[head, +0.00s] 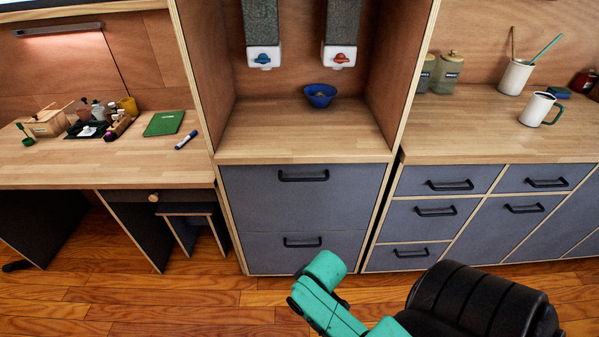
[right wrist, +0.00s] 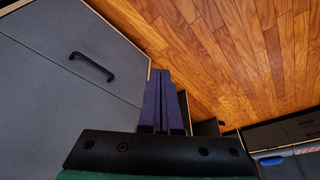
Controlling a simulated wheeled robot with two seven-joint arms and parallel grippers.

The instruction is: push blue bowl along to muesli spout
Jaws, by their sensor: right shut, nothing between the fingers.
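Another dispenser, with a blue knob (head: 263,58), hangs to the left. The dispenser labels are too small to read, so I cannot tell which is the muesli spout. My right gripper (right wrist: 160,73) is shut and empty in the right wrist view, low beside the grey drawer fronts and away from the bowl. Its fingers are hidden in the head view. My left gripper is out of view.
Alcove side walls (head: 207,70) flank the shelf. Grey drawers (head: 290,210) with black handles are below it. The right counter holds a white mug (head: 537,108) and jars; the left desk holds a green book (head: 164,123) and a marker (head: 186,140). The shelf left of the bowl is clear.

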